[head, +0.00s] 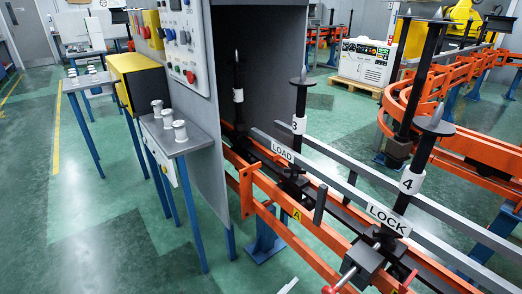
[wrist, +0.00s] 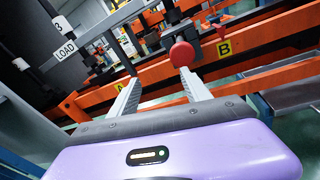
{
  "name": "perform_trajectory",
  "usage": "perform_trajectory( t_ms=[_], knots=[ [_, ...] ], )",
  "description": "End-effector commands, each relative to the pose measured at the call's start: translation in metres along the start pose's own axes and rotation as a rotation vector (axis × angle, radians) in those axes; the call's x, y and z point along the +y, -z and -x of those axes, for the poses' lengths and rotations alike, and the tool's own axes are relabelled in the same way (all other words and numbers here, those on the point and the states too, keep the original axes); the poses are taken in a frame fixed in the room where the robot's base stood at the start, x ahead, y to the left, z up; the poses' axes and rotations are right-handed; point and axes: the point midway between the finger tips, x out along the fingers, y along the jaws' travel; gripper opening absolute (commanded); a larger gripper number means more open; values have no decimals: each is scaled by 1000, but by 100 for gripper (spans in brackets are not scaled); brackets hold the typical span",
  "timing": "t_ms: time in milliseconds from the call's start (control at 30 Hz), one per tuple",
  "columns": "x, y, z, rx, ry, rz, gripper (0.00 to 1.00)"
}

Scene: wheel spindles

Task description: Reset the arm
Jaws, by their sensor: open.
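My gripper (wrist: 158,76) shows in the wrist view with its two grey fingers apart and nothing between them. Its purple body fills the bottom of that view. A red ball knob (wrist: 182,54) appears just beyond the tip of the right finger; I cannot tell whether they touch. In the head view a red-ended lever (head: 332,288) sticks out from a dark block by the LOCK label (head: 388,219), at the bottom edge. I cannot make out my arm clearly in the head view.
An orange rail (head: 318,229) carries upright dark spindles, including spindle 3 (head: 301,95) and spindle 4 (head: 425,152). A grey panel (head: 222,125) stands left of it. A small table (head: 190,143) holds white spools. Green floor (head: 120,235) is open at the left.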

Motion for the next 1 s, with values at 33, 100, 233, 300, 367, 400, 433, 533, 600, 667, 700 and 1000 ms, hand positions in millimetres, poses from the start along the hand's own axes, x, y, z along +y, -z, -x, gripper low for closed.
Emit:
perform_trajectory(
  t_ms=[33,100,233,300,367,400,433,533,600,667,700,1000],
  knots=[
    [17,5,1,62,-56,-99,56],
    [33,22,7,181,-134,-246,56],
    [36,58,25,444,-221,-539,56],
    [27,73,38,597,-236,-713,56],
    [17,80,51,722,-233,-867,56],
    [9,81,60,798,-225,-966,56],
    [3,81,67,853,-215,-1041,56],
    [-19,71,87,1009,-172,-1281,56],
    [-36,58,99,1100,-133,-1441,56],
    [-51,43,108,1165,-98,-1576,56],
    [-61,31,113,1202,-74,-1664,56],
    [-142,-74,138,1333,91,-2256,56]
  ],
)
